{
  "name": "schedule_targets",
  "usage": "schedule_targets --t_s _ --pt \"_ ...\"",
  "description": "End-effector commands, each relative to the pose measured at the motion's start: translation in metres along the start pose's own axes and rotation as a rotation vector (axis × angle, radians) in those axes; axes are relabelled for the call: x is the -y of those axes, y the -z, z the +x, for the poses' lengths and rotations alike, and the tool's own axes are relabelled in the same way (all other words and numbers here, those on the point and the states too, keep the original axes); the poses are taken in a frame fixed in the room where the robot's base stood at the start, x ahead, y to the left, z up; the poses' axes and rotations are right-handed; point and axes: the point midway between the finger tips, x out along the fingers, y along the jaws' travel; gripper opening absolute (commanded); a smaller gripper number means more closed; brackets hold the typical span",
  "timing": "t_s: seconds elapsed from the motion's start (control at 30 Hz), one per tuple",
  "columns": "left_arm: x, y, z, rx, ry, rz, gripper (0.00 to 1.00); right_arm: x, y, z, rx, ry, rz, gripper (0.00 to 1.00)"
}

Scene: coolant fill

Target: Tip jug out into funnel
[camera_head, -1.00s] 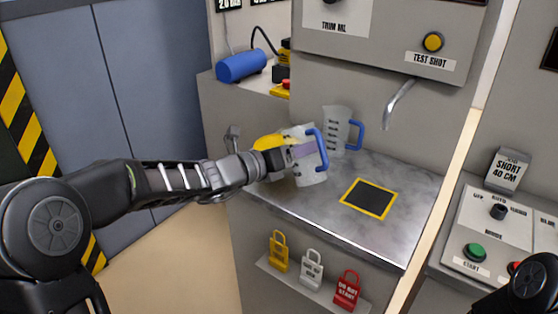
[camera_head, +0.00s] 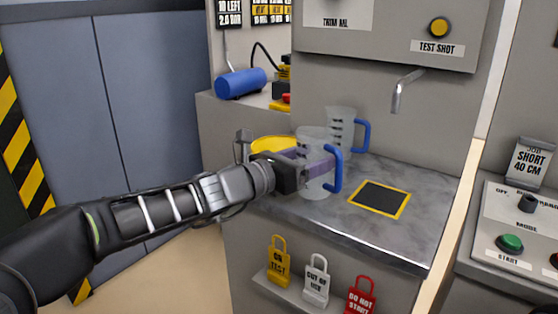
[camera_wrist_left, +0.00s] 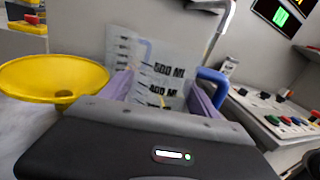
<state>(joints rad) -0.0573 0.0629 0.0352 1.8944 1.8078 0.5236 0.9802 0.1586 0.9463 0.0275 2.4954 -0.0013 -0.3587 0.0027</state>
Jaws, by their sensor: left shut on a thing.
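My left gripper (camera_head: 303,170) is shut on a clear measuring jug (camera_head: 313,145) with a blue handle. The jug looks near upright, just above or on the grey counter; I cannot tell which. In the left wrist view the jug (camera_wrist_left: 155,68) with its 500 and 400 ML marks is between the purple fingers. The yellow funnel (camera_head: 272,144) is just left of and behind the jug in the head view, partly hidden by my gripper. In the left wrist view the funnel (camera_wrist_left: 50,75) is wide and open, left of the jug. My right gripper is not in view.
A second clear jug (camera_head: 341,124) with a blue handle stands behind the held one. A yellow-edged black pad (camera_head: 380,198) lies bare on the counter (camera_head: 425,205) to the right. A metal spout (camera_head: 400,92) hangs above. A blue cylinder (camera_head: 240,83) is at the back left.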

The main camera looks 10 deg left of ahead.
Motion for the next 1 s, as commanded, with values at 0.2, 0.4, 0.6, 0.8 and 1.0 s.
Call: schedule_targets --t_s 0.2,0.4,0.6,0.8,1.0 --pt "0.004 -0.001 -0.001 0.012 0.001 0.068 0.06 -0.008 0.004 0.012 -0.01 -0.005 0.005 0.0" --pt "0.005 -0.003 -0.001 0.013 0.001 0.081 0.06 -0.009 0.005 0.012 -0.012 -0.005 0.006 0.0" --pt "0.005 -0.003 -0.001 0.013 0.001 0.08 0.06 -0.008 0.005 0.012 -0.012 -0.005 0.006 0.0" --pt "0.004 -0.003 -0.001 0.013 0.001 0.079 0.06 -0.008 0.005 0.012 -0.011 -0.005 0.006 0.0" --pt "0.003 -0.013 -0.002 0.013 -0.003 0.08 0.06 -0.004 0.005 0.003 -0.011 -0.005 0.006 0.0"
